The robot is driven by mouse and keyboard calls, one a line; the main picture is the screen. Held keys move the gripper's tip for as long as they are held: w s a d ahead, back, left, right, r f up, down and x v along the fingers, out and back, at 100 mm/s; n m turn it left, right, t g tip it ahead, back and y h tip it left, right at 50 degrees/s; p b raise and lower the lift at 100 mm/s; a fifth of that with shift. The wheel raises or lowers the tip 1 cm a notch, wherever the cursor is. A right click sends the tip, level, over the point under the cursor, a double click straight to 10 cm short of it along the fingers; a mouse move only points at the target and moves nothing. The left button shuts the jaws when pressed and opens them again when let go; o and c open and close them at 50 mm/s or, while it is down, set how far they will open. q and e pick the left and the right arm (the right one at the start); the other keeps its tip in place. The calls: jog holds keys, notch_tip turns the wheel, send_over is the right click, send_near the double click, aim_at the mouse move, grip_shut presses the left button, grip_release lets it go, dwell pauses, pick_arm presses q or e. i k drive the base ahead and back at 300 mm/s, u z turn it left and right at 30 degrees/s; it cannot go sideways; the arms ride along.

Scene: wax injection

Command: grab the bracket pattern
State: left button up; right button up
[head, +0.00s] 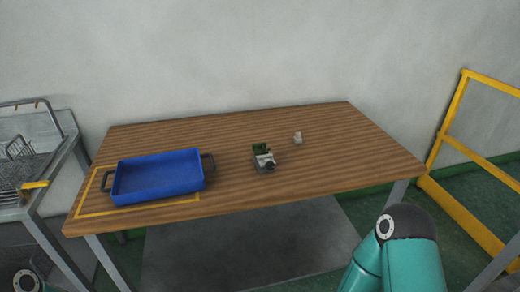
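A small cluster sits near the middle of the wooden table. It has a dark green piece (260,148) at its back and a grey-white piece (265,158) with dark parts in front. A separate small pale piece (298,138) stands to the right and farther back. At this size I cannot tell which of these is the bracket pattern. Neither of my grippers is in view. Only a teal link of my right arm shows at the bottom right, and a bit of my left arm at the bottom left corner, both apart from the pieces.
A blue tray (158,192) with dark handles sits at the table's left, inside a yellow outline (88,192). The right half of the wooden table (350,160) is mostly clear. A metal sink unit (50,150) stands left; a yellow railing (450,120) stands right.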

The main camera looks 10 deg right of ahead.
aim_at(258, 148)
jog(key=z, duration=1.55)
jog(key=i, duration=0.15)
jog(key=u, duration=3.3)
jog(key=k, duration=1)
jog(key=z, duration=1.15)
jog(key=i, duration=1)
jog(key=z, duration=0.05)
